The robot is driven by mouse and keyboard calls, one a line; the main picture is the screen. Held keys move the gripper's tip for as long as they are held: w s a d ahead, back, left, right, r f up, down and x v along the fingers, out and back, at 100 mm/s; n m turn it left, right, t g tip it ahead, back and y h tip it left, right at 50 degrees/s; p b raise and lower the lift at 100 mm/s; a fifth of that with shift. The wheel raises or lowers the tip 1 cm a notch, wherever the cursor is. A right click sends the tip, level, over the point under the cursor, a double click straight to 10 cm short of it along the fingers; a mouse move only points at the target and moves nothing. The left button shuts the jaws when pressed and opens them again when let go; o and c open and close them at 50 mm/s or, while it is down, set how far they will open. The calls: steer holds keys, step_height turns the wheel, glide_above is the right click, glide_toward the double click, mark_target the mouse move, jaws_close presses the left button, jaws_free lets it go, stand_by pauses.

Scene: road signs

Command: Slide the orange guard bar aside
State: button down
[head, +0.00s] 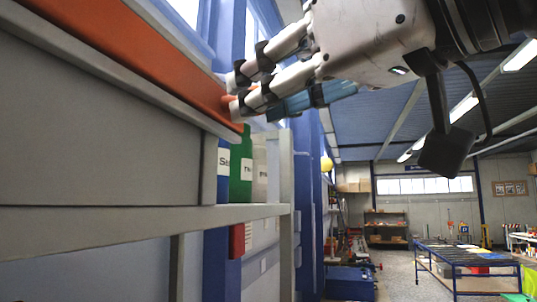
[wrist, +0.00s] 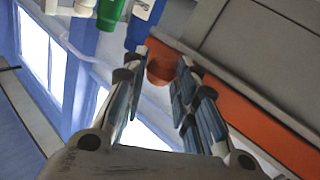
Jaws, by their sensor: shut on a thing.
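The orange guard bar (head: 130,52) runs along the front of a grey shelf panel in the upper left of the head view. It also crosses the right side of the wrist view (wrist: 268,130). My gripper (head: 232,95) is at the bar's far end. In the wrist view my gripper (wrist: 165,65) has its fingers on either side of a rounded orange knob (wrist: 160,70), which appears to belong to the bar. The fingers are shut on it. They partly hide the knob and the bar's end.
A blue bottle (head: 223,172), a labelled green bottle (head: 241,165) and a white one (head: 260,168) stand on the grey shelf (head: 150,222) below my gripper. A shelf post (head: 286,170) stands to their right.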

steer(key=shift+s+a, duration=0.1)
steer(key=shift+s, duration=0.1)
steer(key=c, duration=1.3)
jaws_free()
steer(key=shift+s, duration=0.15)
steer(key=shift+w, duration=0.2)
steer(key=w+d+p, duration=0.3)
steer(key=w+p, duration=0.2)
steer(key=w, duration=0.4)
steer(key=w+d+p, duration=0.3)
steer(key=w+p, duration=0.1)
steer(key=w, duration=0.6)
steer(key=w+d+p, duration=0.3)
steer(key=w+p, duration=0.2)
steer(key=w, duration=0.5)
steer(key=shift+d+p, duration=0.3)
